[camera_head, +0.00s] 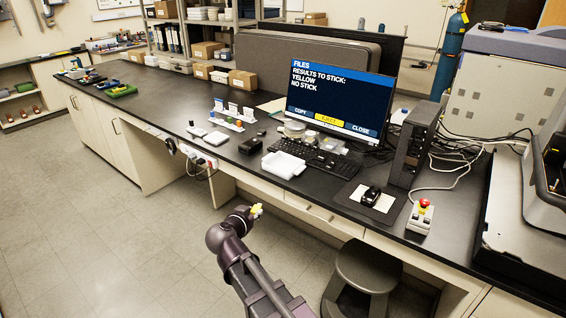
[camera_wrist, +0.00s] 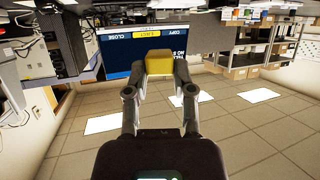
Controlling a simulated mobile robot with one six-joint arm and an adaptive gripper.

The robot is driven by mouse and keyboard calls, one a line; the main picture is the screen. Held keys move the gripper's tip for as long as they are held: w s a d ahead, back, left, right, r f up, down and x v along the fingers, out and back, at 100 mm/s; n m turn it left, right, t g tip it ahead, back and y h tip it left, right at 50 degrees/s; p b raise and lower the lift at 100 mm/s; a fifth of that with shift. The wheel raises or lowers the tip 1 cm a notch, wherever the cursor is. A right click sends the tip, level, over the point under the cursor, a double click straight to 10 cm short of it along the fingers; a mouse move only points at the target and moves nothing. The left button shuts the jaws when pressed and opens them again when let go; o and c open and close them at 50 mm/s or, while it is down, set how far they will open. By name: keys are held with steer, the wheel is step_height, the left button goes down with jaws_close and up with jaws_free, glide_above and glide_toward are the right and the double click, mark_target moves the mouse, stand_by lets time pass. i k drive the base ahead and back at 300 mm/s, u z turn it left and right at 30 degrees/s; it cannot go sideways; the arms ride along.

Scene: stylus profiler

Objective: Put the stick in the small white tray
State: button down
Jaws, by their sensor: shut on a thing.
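The yellow stick (camera_wrist: 159,64) is between the two fingertips of my gripper (camera_wrist: 160,68), which is shut on it. In the head view my gripper (camera_head: 254,211) holds the yellow stick (camera_head: 257,208) in the air in front of the bench, over the floor. A small white tray (camera_head: 283,166) lies on the black bench top near its front edge, left of the keyboard; its inside looks empty. My gripper is apart from the tray, nearer the camera and a little left of it.
The monitor (camera_head: 340,95) reads "Results to stick: yellow, no stick". The keyboard (camera_head: 313,155), a mouse (camera_head: 371,194) on a pad and a red-button box (camera_head: 420,216) lie to the right. A rack of small sticks (camera_head: 229,121) stands behind left. A stool (camera_head: 366,270) is below.

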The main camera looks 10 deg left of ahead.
mark_target(288, 165)
steer(key=z, duration=0.05)
steer(key=i, duration=1.15)
